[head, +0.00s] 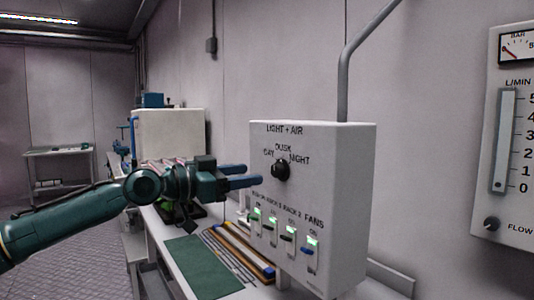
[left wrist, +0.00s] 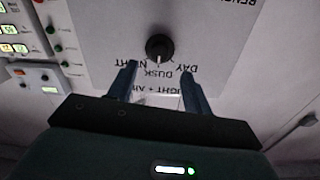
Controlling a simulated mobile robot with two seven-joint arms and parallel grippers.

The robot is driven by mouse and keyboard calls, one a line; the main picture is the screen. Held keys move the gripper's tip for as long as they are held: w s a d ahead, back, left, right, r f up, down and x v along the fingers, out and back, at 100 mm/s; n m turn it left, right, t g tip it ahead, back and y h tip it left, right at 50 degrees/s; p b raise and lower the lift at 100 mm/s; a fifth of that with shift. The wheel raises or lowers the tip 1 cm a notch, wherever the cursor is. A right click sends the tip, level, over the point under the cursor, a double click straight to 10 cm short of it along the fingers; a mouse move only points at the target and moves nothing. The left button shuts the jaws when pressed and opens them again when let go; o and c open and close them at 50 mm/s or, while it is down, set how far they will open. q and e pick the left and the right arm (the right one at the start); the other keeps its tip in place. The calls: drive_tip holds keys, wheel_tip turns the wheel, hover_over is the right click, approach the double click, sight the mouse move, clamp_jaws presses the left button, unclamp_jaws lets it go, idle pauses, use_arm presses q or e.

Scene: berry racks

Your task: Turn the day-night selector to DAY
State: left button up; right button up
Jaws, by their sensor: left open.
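The day-night selector is a round black knob (head: 280,170) on the front of the grey LIGHT + AIR box (head: 350,190), with DAY at its left, DUSK above and NIGHT at its right. In the left wrist view the panel is upside down, and the knob (left wrist: 159,47) has a pale mark that points toward DUSK. My left gripper (head: 260,175) is open just left of and in front of the knob. In the left wrist view its two fingertips (left wrist: 160,67) stand apart on either side of the knob's line, with nothing between them; contact with the knob does not show. My right gripper is not in view.
Below the knob are several lit rocker switches (head: 272,226). A flow gauge panel (head: 510,130) hangs on the right wall. Under my arm is a bench with a green mat (head: 202,266) and a white cabinet (head: 170,135) behind.

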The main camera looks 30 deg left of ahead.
sight(274, 171)
use_arm(q)
drive_tip(key=p+x, duration=0.3)
drive_tip(key=x, duration=0.1)
drive_tip(key=shift+w+d+r+p, duration=0.2)
drive_tip(key=shift+w+p, duration=0.1)
drive_tip(key=shift+p, duration=0.05)
drive_tip(key=shift+w+d+f+p, duration=0.1)
drive_tip(key=shift+w+d+p, duration=0.2)
drive_tip(key=shift+w, duration=0.3)
drive_tip(key=shift+w+f, duration=0.1)
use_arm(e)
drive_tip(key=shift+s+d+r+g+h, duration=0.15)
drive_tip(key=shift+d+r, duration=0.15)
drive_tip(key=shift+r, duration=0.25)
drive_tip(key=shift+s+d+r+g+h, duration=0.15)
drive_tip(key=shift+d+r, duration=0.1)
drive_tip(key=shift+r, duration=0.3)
use_arm(q)
drive_tip(key=c, duration=1)
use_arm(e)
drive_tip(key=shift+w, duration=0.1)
